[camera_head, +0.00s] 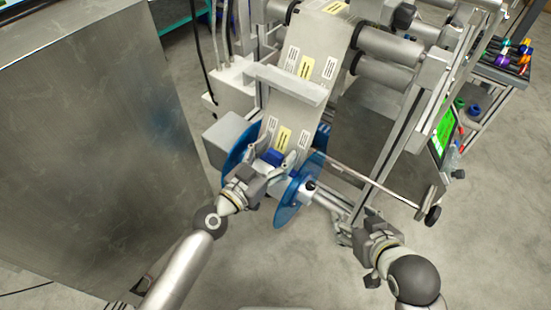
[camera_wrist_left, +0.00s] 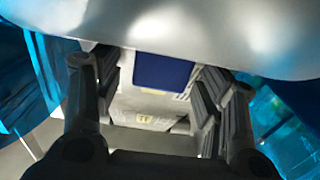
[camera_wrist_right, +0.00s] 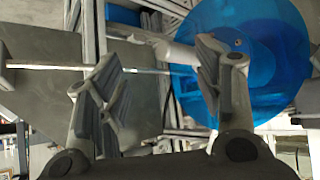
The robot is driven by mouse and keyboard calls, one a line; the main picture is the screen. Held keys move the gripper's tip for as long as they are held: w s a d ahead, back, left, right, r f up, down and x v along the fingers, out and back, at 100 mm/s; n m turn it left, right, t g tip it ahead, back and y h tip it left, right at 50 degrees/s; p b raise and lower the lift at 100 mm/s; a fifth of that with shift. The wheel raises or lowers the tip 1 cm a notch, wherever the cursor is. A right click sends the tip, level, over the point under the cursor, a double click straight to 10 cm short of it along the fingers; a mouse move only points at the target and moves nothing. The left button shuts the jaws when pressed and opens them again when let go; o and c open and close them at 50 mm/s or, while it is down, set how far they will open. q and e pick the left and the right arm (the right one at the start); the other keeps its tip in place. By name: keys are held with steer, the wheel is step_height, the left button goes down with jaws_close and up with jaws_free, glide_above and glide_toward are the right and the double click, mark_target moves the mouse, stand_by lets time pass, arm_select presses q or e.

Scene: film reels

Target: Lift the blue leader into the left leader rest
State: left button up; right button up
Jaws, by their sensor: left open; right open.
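The blue leader (camera_head: 272,156) is a small dark blue patch at the lower end of the pale film web (camera_head: 288,120), between the blue reel flanges (camera_head: 296,200). In the left wrist view the leader (camera_wrist_left: 163,71) lies between my fingers, with no visible grip on it. My left gripper (camera_head: 274,164) is open at the leader. My right gripper (camera_head: 372,246) is open and empty, right of the reel; it also shows in the right wrist view (camera_wrist_right: 165,72). A pale bar (camera_head: 288,85) crosses the web above; I cannot tell whether it is the left leader rest.
A large grey metal cabinet (camera_head: 90,150) stands at the left. Rollers (camera_head: 385,45) and a metal frame are above and right. A thin rod ends in a black knob (camera_head: 433,215) at the right. A green screen (camera_head: 443,130) and a tool cart (camera_head: 500,65) are further right.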

mark_target(275, 152)
arm_select(q)
steer(key=shift+w+d, duration=0.1)
steer(key=shift+w, duration=0.05)
arm_select(e)
steer(key=shift+s, duration=0.15)
arm_select(q)
steer(key=c, duration=1.2)
arm_select(e)
steer(key=shift+s+f, duration=0.15)
steer(key=shift+f, duration=0.05)
steer(key=shift+d, duration=0.1)
